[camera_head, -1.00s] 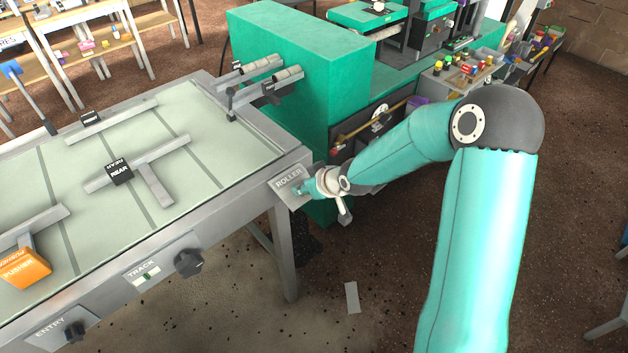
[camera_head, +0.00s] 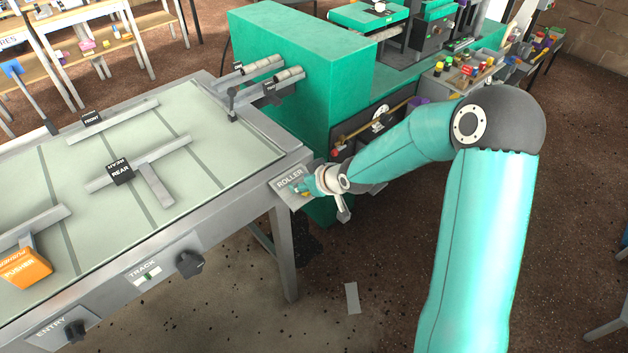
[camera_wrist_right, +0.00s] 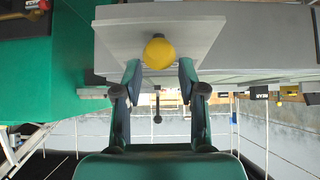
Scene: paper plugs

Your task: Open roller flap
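The roller flap is a grey plate marked ROLLER (camera_head: 289,179) at the near right corner of the grey table. In the right wrist view the grey plate (camera_wrist_right: 120,42) carries a round yellow knob (camera_wrist_right: 159,53). My right gripper (camera_head: 302,187) is at the plate; its fingers partly hide the knob in the head view. In the right wrist view the right gripper (camera_wrist_right: 159,70) is open, with one fingertip on each side of the knob and visible gaps between. The plate looks flat against its mount. My left gripper is not in view.
The grey table (camera_head: 225,205) holds REAR and FRONT stops and an orange PUSHER block (camera_head: 25,268). A TRACK knob (camera_head: 189,263) juts from its front. A green machine (camera_head: 300,65) stands behind the flap. The floor in front of the table is mostly clear.

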